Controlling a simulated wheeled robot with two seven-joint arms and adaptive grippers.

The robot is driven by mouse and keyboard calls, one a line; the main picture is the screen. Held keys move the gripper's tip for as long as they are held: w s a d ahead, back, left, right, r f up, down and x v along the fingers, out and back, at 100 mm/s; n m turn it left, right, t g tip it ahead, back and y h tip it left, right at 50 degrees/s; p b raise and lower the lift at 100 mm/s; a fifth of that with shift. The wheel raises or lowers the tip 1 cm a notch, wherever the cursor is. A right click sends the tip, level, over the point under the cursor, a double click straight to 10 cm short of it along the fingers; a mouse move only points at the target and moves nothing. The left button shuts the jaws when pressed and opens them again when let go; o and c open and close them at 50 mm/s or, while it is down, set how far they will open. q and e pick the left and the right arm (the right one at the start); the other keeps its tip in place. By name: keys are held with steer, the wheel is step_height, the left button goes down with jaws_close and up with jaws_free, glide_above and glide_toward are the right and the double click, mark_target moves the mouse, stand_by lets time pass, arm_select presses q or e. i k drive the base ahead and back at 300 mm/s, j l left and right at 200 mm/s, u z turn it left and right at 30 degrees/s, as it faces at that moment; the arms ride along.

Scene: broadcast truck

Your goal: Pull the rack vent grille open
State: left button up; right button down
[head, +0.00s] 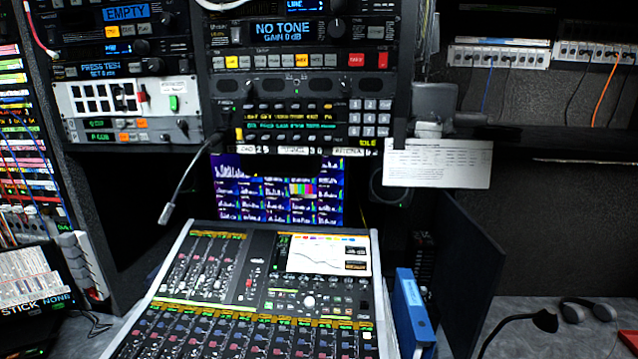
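No part clearly marked as a rack vent grille shows. A dark flat panel (466,270) stands upright and at an angle right of the mixing console, beside a dark recess (424,255) under the rack. It may be the grille swung out, but I cannot tell; no vent slots are visible on it. Its lower part is partly hidden by a blue binder. The equipment rack (300,60) fills the upper middle. Neither of my grippers is in view.
A mixing console (262,290) fills the lower middle, with a blue binder (410,308) at its right. A black gooseneck (520,320) and headphones (588,310) are at the lower right. A paper sheet (438,163) hangs above the panel. A gooseneck microphone (185,180) hangs at left.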

mark_target(114, 97)
steer(key=u, duration=1.25)
